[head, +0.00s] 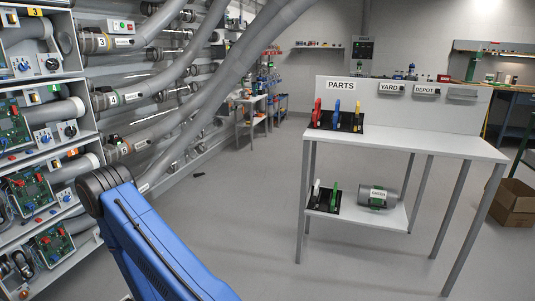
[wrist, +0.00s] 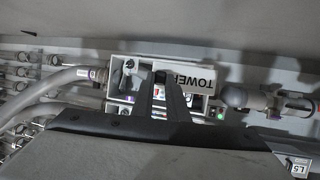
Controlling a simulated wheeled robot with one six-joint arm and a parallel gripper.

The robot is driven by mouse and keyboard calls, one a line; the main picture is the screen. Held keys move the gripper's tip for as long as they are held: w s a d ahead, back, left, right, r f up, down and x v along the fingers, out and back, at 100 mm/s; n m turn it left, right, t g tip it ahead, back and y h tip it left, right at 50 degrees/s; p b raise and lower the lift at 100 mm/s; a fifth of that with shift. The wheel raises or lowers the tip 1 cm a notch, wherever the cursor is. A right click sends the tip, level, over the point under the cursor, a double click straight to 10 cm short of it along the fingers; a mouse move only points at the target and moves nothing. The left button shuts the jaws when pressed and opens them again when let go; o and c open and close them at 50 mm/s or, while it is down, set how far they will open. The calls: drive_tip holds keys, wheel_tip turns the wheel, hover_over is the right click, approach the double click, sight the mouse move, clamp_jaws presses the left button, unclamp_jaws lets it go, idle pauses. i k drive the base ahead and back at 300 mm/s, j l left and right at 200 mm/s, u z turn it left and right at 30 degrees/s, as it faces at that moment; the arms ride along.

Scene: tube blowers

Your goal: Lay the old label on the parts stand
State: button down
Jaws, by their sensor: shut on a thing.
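In the wrist view, my gripper (wrist: 165,98) has its dark fingers close together on a white label reading TOWER (wrist: 190,79). The label lies in front of a pale unit with hose connections, and the fingers hide part of it. I cannot tell whether it is clear of that unit. My gripper is out of the head view. The parts stand (head: 425,144) is at right in the head view, with a PARTS sign (head: 341,85), a YARD label (head: 391,88) and a DEPOT label (head: 427,90) on its back panel.
A black rack (head: 350,122) of coloured tools stands at the stand's top left; the top's middle and right are clear. The lower shelf holds another rack (head: 323,200) and a grey cylinder (head: 377,197). Shelves of circuit boards and large hoses (head: 180,60) fill the left.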

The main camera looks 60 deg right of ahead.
sight(407, 139)
drive_tip(key=k+l+z, duration=0.2)
drive_tip(key=z, duration=0.25)
drive_tip(key=k+l+z, duration=0.15)
drive_tip(key=l+z, duration=0.7)
drive_tip(key=k, duration=0.05)
